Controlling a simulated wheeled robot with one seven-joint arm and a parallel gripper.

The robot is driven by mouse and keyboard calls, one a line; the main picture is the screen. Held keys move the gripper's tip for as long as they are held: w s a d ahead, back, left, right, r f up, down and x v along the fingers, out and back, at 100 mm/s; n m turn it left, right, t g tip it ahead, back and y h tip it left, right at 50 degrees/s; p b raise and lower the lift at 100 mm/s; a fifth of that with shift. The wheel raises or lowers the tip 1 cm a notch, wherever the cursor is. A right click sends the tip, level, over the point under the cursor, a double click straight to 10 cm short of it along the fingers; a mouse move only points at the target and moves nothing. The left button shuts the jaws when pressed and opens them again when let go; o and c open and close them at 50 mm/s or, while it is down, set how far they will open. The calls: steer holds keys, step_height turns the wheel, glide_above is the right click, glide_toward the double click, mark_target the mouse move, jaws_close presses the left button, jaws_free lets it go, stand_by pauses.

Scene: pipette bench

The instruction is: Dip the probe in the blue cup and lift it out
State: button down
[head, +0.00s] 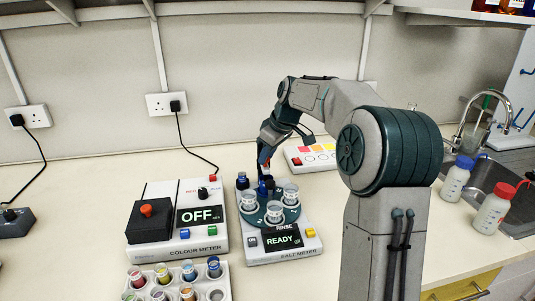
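The salt meter (283,250) stands mid-bench, its display reading READY. On it is a dark green round carrier (262,219) with several clear cups, such as the front one (274,211); the word RINSE shows near its front edge. A dark blue shape (266,188) stands at the carrier's back, under my gripper; I cannot tell whether it is the blue cup or part of the probe. My gripper (264,164) points down above it, with a small orange-red part between or beside the fingers. The fingers are too small to judge, and the probe's tip cannot be made out.
The colour meter (178,246), reading OFF, stands left of the salt meter. A white rack (226,289) of coloured vials is in front of it. Blue-capped (456,180) and red-capped (494,212) bottles stand at right by the sink.

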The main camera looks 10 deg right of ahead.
step_height(320, 180, up, 6)
steer(key=p, duration=0.4)
steer(key=shift+w+f, duration=0.1)
steer(key=c, duration=1.5)
jaws_free()
steer(key=v, duration=1.4)
